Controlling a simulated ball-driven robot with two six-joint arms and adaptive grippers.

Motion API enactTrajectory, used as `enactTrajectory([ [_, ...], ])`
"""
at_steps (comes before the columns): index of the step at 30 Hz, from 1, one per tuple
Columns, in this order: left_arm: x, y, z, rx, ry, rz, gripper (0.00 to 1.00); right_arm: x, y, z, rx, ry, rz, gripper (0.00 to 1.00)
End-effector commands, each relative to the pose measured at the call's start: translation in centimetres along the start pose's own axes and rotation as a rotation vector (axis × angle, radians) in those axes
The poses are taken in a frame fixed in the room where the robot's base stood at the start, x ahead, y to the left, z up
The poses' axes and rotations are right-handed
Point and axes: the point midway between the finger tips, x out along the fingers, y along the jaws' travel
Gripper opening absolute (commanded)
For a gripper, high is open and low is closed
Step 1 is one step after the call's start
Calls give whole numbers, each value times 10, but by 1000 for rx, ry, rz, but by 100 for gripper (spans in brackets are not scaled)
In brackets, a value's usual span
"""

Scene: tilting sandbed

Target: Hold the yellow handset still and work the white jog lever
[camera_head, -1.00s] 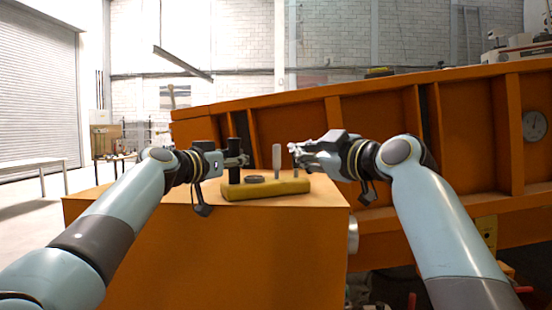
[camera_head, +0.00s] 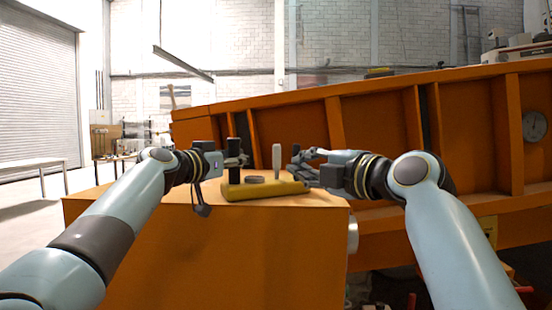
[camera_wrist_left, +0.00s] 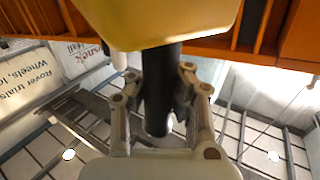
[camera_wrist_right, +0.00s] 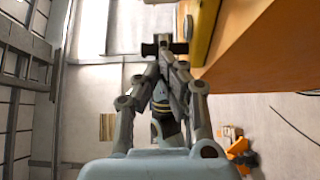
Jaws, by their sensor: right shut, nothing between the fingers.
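The yellow handset (camera_head: 265,190) lies on top of the orange box in the head view. A black post (camera_head: 233,148) and the pale upright jog lever (camera_head: 277,157) rise from it, with a dark round knob (camera_head: 254,179) between them. My left gripper (camera_head: 240,160) has its fingers on either side of the black post; the left wrist view shows the post (camera_wrist_left: 158,105) between them, below the yellow body (camera_wrist_left: 160,22). My right gripper (camera_head: 297,160) is shut and empty, just right of the lever and apart from it. The right wrist view shows its fingers (camera_wrist_right: 163,72) together.
The orange box top (camera_head: 120,195) has bare room left of the handset. The tilted orange sandbed wall (camera_head: 380,125) rises close behind it and to the right. A white table (camera_head: 35,163) stands far left.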

Motion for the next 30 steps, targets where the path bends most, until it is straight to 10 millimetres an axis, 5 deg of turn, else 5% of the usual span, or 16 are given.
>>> enactTrajectory([
  [16,0,0,0,-1,0,1,0,100,1,-1,2,2,0,0],
  [30,0,0,0,-1,-1,1,0,126,0,29,0,0,0,0],
])
